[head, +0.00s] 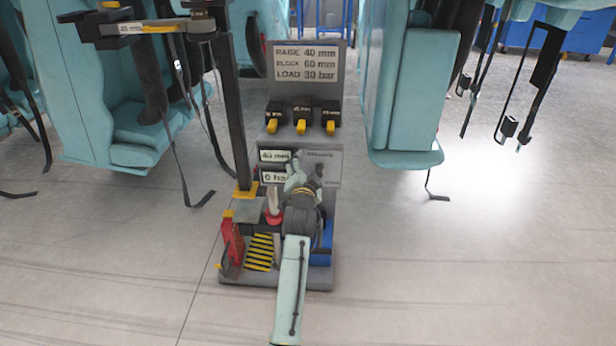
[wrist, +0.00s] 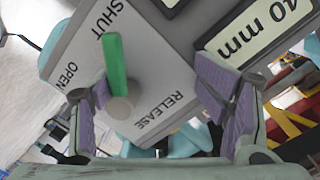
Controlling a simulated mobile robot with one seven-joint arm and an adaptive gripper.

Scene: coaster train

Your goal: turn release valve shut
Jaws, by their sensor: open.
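The release valve is a green lever (wrist: 114,62) on a round grey hub (wrist: 121,107), in the wrist view. It is fixed to a grey plate (wrist: 158,72) marked SHUT, OPEN and RELEASE. The lever's free end points at the SHUT label, with OPEN off to its left. My gripper (wrist: 158,88) is open, its purple-padded fingers on either side of the hub. The left finger is close to the lever; I cannot tell whether it touches. In the head view my gripper (head: 302,172) is at the plate (head: 328,158) and hides the lever.
A sign (head: 306,62) reads RAISE 40 mm, BLOCK 60 mm, LOAD 30 bar. Below it are several yellow-tipped switches (head: 301,127). A dark post (head: 233,110) stands left, and teal seats (head: 408,90) flank the stand.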

